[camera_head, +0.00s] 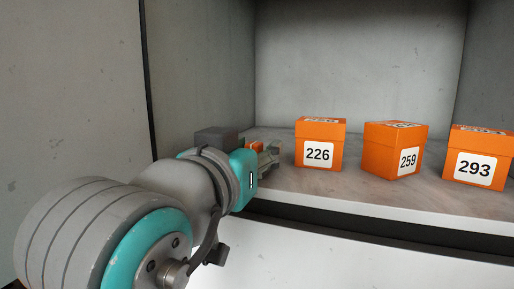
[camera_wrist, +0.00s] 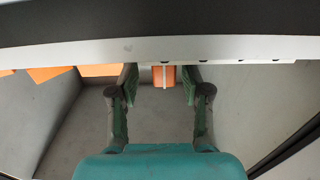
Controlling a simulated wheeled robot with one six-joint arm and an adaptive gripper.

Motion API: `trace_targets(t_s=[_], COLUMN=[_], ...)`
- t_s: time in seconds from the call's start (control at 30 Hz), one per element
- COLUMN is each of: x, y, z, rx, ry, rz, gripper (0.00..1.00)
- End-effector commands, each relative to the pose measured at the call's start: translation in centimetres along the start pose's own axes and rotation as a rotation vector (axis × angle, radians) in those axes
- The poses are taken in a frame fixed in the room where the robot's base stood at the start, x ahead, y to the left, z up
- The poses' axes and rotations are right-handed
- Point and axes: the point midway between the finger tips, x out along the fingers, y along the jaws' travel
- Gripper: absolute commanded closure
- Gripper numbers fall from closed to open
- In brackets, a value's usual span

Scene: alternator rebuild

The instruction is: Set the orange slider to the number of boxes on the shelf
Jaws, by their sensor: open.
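Orange boxes stand on the shelf (camera_head: 350,196) in the head view: box 226 (camera_head: 320,134), box 259 (camera_head: 390,142) and box 293 (camera_head: 486,143), which is cut by the right edge. In the wrist view, the orange slider (camera_wrist: 158,77) with a pale centre line lies between the fingertips of my gripper (camera_wrist: 160,86). My gripper is open, with a gap visible on both sides of the slider. In the head view, my gripper (camera_head: 272,156) is at the left end of the shelf, and a small orange patch, seemingly the slider (camera_head: 257,146), shows beside it.
A pale strip (camera_wrist: 100,52) with dark marks along its edge crosses the wrist view; no numbers are readable. The slider is beside the leftmost visible mark. Orange boxes (camera_wrist: 100,71) show at left there. A grey side wall (camera_head: 200,80) is close to my arm.

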Motion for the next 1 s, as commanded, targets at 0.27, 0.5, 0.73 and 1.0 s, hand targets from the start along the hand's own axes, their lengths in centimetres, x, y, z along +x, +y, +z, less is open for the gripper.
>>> trace_targets(t_s=[0.27,0.5,0.73,1.0], x=[-5.3,-9.0,-10.6,-10.8], y=[-0.1,0.0,0.1,0.1], z=[0.0,0.0,0.0,0.0], rx=[0.002,0.000,0.000,0.000], ry=[-0.001,-0.001,0.000,-0.001], rz=[-0.006,-0.003,0.000,0.001], gripper=[0.52,0.52,0.52,0.52])
